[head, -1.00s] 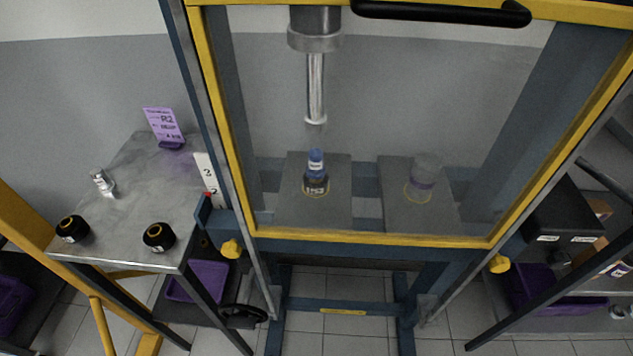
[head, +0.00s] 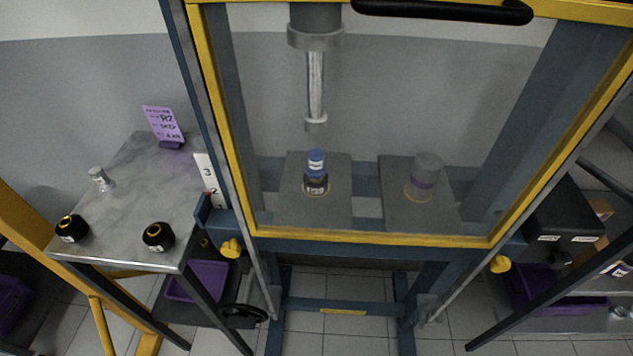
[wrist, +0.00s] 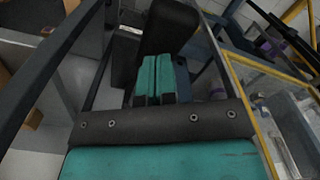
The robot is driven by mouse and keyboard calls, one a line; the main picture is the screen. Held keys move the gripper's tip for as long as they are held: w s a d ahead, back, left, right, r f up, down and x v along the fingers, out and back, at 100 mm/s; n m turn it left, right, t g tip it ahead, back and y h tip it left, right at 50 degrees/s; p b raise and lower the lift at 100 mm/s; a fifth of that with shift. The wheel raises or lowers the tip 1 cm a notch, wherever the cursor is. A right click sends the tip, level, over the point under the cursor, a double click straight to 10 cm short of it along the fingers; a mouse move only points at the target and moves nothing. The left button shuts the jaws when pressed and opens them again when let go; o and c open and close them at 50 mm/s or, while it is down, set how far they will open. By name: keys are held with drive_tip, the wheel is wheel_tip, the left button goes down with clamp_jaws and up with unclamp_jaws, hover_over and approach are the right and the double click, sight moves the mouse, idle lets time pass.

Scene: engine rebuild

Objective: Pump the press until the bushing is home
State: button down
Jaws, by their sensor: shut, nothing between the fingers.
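The press ram (head: 316,85) hangs in the blue press frame, with a clear gap between its tip and the parts below. A yellow-framed clear guard (head: 370,238) covers the front of the press. My gripper shows only in the wrist view, its teal fingers (wrist: 155,79) together and empty. A dark block (wrist: 170,28) lies just beyond the fingertips; I cannot tell whether they touch. The pump lever is not clearly identifiable.
The left table (head: 140,210) holds two black round parts, a small metal part and a purple sign (head: 163,125). A black box (head: 565,222) stands at the right. A black guard handle (head: 440,11) crosses the top.

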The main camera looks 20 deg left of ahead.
wheel_tip(320, 180, down, 17)
drive_tip(key=b, duration=1.1)
wheel_tip(320, 180, up, 18)
drive_tip(key=p, duration=1.5)
drive_tip(key=shift+f, duration=0.25)
wheel_tip(320, 180, down, 17)
drive_tip(key=b, duration=1.1)
wheel_tip(320, 180, up, 17)
drive_tip(key=p, duration=1.4)
drive_tip(key=shift+f, duration=0.1)
